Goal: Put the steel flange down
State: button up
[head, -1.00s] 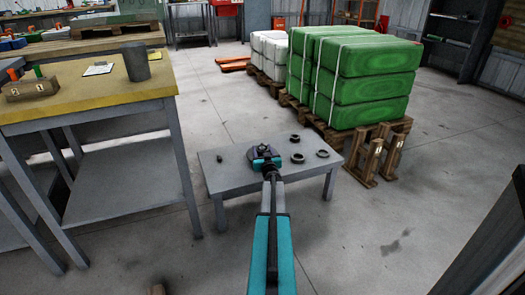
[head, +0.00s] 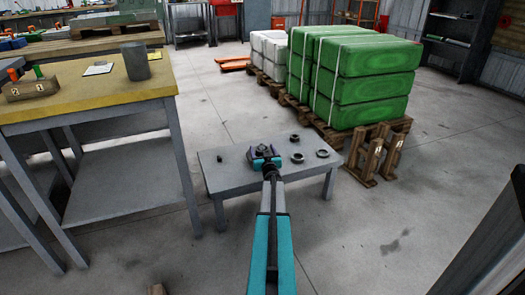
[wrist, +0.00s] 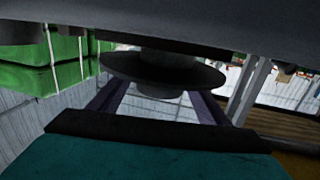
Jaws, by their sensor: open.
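The steel flange (head: 264,149), a dark disc with a hub, is at the low grey table (head: 230,180) near its middle. It shows larger in the wrist view (wrist: 165,70), where its hub side meets or nearly meets the grey surface along the top edge. My gripper (head: 264,154) is around the flange with its fingers spread. In the wrist view one finger of my gripper (wrist: 160,92) stands on each side of the hub, apart from it. Exact contact under the flange is hidden.
A yellow-topped bench (head: 100,85) stands left.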

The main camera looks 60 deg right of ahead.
jog(key=shift+p+v, duration=1.7)
jog(key=shift+v, duration=4.15)
jog(key=shift+s, duration=0.1)
